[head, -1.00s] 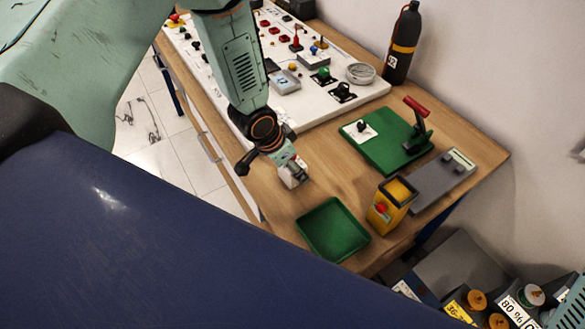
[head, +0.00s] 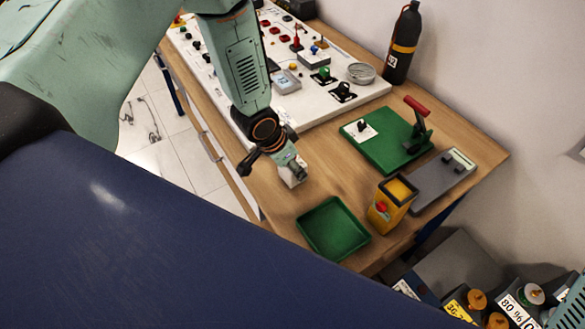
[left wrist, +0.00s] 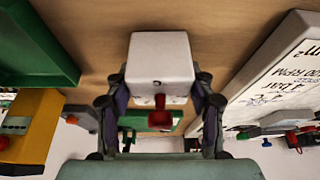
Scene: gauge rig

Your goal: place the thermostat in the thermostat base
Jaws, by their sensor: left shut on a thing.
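The thermostat appears to be the white box with a red knob (left wrist: 160,58) in the left wrist view. My left gripper (left wrist: 160,90) is shut on it, with one finger on each side. In the head view, the left gripper (head: 294,168) points down over the near part of the wooden bench, and the white box (head: 291,180) shows partly below it. The gap between box and bench is hard to judge. I cannot tell for sure which fixture is the thermostat base; a grey-blue tray-like holder (head: 286,81) sits on the white panel. My right gripper is not in view.
A green tray (head: 334,228) lies in front of the gripper, beside a yellow box (head: 390,203). A green board with a red-handled lever (head: 388,140), a grey block (head: 442,180) and a black bottle (head: 402,45) stand to the right. The white panel (head: 310,108) lies behind.

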